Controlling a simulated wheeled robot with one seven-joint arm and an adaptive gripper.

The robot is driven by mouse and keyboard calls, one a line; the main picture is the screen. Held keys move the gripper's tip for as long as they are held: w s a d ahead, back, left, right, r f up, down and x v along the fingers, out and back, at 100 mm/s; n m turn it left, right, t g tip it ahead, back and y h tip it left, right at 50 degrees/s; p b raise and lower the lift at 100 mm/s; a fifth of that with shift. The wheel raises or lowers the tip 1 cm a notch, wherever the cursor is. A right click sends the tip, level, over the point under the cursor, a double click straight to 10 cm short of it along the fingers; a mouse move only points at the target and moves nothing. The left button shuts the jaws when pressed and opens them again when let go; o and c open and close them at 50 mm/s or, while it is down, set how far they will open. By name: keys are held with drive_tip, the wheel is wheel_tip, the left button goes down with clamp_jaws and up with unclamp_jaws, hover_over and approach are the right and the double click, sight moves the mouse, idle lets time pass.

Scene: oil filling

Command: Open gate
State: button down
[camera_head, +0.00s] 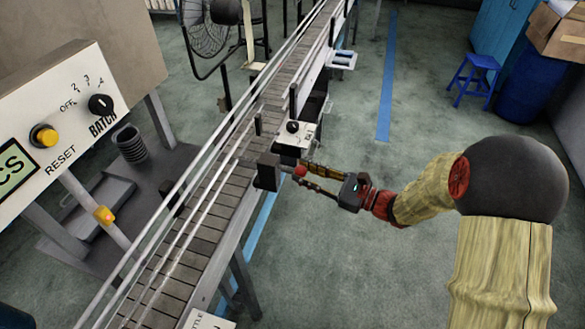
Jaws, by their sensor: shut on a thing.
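The gate appears to be the dark block (267,172) at the right side rail of the conveyor, with a small red knob (299,171) on its right side. My gripper (304,175) reaches in from the right, and its fingers are closed around the red knob. The fingertips partly cover the knob. How far the gate reaches across the belt is hard to tell at this size.
The slatted conveyor (215,195) runs from bottom left to top centre between metal rails. A white box with a black knob (293,127) sits just behind the gate. A control panel (60,120) stands at left. Floor at right is clear; a blue stool (474,75) stands farther back.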

drive_tip(key=w+d+p+v, duration=0.1)
drive_tip(key=p+v, duration=0.1)
drive_tip(key=v, duration=0.6)
drive_tip(key=shift+d, duration=0.3)
drive_tip(key=c, duration=1.5)
unclamp_jaws()
drive_tip(key=v, duration=1.2)
